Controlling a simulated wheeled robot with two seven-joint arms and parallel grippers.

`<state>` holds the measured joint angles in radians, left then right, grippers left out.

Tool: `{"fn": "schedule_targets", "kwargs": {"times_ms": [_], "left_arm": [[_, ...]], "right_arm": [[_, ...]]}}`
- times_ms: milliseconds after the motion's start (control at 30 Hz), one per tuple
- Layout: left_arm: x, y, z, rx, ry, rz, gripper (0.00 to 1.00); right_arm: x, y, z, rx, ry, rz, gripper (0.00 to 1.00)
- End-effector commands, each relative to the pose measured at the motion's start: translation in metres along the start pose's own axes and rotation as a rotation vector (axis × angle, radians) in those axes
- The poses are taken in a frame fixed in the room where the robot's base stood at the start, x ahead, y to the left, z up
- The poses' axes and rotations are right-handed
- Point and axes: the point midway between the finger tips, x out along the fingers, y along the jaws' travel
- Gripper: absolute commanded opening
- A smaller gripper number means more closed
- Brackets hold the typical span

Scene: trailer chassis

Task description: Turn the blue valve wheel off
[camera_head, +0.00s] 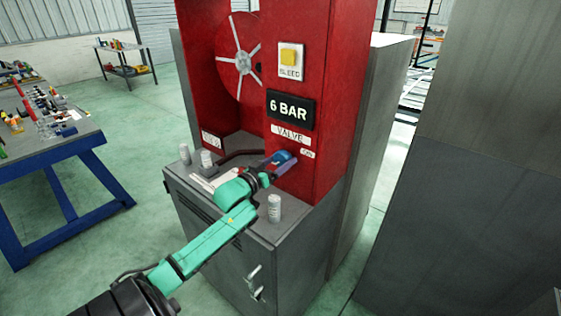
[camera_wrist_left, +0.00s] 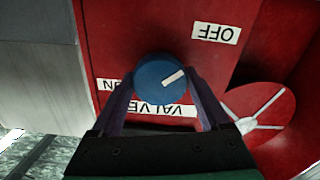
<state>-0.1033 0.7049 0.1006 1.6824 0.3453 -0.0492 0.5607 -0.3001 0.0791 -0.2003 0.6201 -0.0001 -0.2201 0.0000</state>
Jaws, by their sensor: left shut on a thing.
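The blue valve wheel (camera_head: 281,157) is on the red panel under the VALVE label (camera_head: 290,135), mostly behind my gripper. In the left wrist view the wheel (camera_wrist_left: 156,82) is a round blue knob with a white mark pointing right and slightly up. That view is upside down, with the OFF label (camera_wrist_left: 216,33) at upper right and the partly hidden ON label (camera_wrist_left: 110,85) at left. My left gripper (camera_head: 284,164) is shut on the wheel, one finger on each side. My right gripper is not in view.
A 6 BAR display (camera_head: 290,108), a yellow button (camera_head: 290,57) and a red reel (camera_head: 237,58) are above the valve. Small grey cylinders (camera_head: 274,208) stand on the grey cabinet top. A blue workbench (camera_head: 85,150) is at left, and a large grey panel (camera_head: 470,190) at right.

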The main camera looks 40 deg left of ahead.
Motion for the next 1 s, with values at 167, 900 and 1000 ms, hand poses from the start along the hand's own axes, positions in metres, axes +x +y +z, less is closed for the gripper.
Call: {"fn": "schedule_targets", "kwargs": {"times_ms": [167,900,1000], "left_arm": [[-0.0002,-0.0004,0.0023,0.041,-0.004,-0.001,0.23],[-0.0002,-0.0003,0.0013,0.055,-0.003,-0.001,1.0],[-0.0029,0.0,0.0017,0.054,-0.002,0.0,1.0]], "right_arm": [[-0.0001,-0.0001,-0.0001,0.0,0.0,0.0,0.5],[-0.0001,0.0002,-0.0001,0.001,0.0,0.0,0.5],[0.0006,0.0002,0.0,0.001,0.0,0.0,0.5]]}}
